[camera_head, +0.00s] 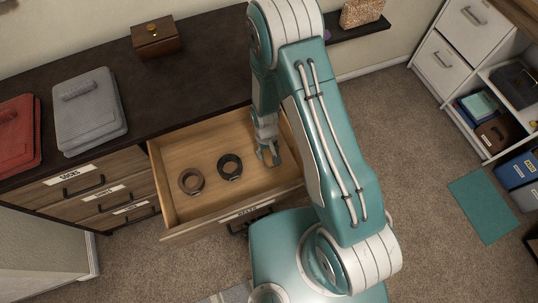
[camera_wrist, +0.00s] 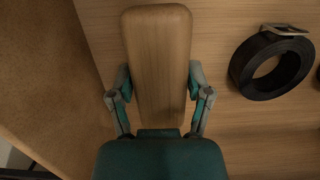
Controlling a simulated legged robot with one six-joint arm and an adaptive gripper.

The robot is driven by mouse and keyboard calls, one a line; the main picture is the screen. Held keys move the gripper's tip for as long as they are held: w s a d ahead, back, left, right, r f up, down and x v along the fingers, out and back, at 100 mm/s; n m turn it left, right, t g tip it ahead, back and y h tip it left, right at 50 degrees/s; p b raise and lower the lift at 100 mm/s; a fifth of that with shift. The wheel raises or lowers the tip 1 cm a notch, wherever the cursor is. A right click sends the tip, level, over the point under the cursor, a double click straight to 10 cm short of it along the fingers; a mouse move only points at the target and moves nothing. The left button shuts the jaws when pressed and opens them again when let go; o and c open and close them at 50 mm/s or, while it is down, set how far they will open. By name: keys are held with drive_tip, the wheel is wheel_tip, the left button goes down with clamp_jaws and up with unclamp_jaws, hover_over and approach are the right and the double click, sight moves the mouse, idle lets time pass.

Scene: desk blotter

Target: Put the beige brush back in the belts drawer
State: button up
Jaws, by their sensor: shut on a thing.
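The belts drawer (camera_head: 192,232) is pulled open below the dark dresser top, with a label partly legible on its front. My gripper (camera_head: 268,152) reaches down into its right part. In the wrist view my gripper (camera_wrist: 159,97) is shut on the beige brush (camera_wrist: 160,50), with one finger against each long side. The brush shows its smooth wooden back, lengthwise between the fingers, over the pale drawer floor. Its underside is hidden, so I cannot tell whether it touches the floor. In the head view the brush is mostly hidden by my gripper.
A brown rolled belt (camera_head: 191,181) and a black rolled belt (camera_head: 230,167) lie in the drawer; the black one also shows right of the brush (camera_wrist: 270,66). Labelled shut drawers (camera_head: 85,185) stand at left. A wooden box (camera_head: 156,38) sits on the dresser top.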

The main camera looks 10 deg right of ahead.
sight(269, 156)
wheel_tip(269, 156, down, 3)
drive_tip(key=shift+f, duration=0.15)
drive_tip(key=shift+d+f, duration=0.1)
drive_tip(key=shift+d, duration=0.05)
drive_tip(key=o, duration=1.3)
drive_tip(key=shift+c, duration=0.2)
drive_tip(key=r, duration=0.4)
drive_tip(key=w+r, duration=0.1)
drive_tip(key=r, duration=0.3)
drive_tip(key=w+r, duration=0.1)
drive_tip(key=r, duration=0.3)
drive_tip(key=shift+a+r, duration=0.15)
drive_tip(key=shift+a, duration=0.2)
